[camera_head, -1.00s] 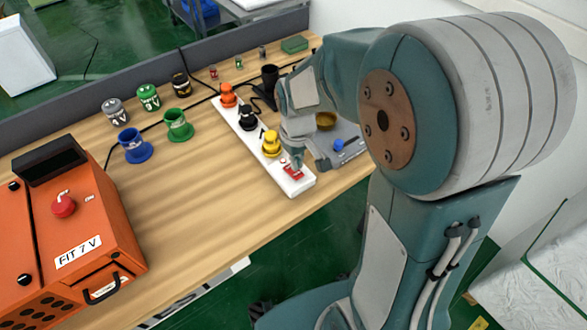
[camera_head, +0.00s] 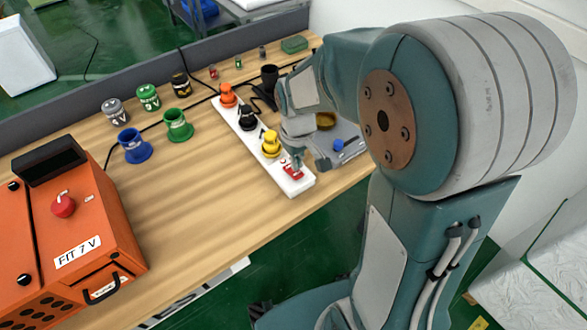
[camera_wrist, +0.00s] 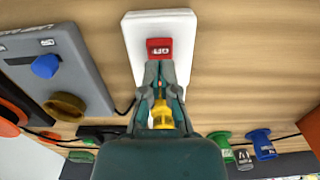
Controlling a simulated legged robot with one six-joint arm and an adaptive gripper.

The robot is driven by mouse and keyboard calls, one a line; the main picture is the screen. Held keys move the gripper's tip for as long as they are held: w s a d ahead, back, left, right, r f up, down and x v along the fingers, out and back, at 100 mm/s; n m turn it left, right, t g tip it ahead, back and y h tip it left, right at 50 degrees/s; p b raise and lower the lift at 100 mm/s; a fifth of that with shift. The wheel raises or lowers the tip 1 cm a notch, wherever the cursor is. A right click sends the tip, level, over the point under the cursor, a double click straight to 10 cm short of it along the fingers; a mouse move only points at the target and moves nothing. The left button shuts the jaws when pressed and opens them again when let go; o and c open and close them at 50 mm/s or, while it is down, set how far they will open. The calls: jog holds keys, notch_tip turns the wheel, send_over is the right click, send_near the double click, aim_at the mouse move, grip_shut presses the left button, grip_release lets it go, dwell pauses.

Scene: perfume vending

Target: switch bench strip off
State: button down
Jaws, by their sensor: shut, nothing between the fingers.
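The white bench strip (camera_head: 241,135) lies on the wooden bench, with orange, black and yellow plugs standing on it. Its red switch (camera_head: 293,172) is at the near end and also shows in the wrist view (camera_wrist: 159,48). My gripper (camera_head: 297,163) is over the near end of the strip, its fingertips right at the switch. In the wrist view the shut, empty fingertips (camera_wrist: 159,63) meet the lower edge of the red switch; I cannot tell whether they press it. The yellow plug (camera_head: 271,144) stands just behind my fingers.
An orange box marked "FIT 7 V" (camera_head: 78,250) stands at the left. Blue (camera_head: 133,147) and green (camera_head: 178,126) cups and labelled cylinders stand further back. A grey device with a blue knob (camera_head: 338,145) is right of the strip. Bare bench lies left of the strip.

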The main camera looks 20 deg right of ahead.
aim_at(296, 174)
jog(key=shift+f, duration=1.45)
dwell(0.9)
jog(key=shift+r, duration=3.55)
jog(key=shift+s+r, duration=0.1)
jog(key=shift+r, duration=0.05)
jog(key=s+r+m+t, duration=0.3)
jog(key=s+r+t, duration=0.2)
jog(key=s+r, duration=0.5)
jog(key=s, duration=0.4)
jog(key=shift+r+m+t, duration=0.3)
jog(key=shift+r, duration=0.05)
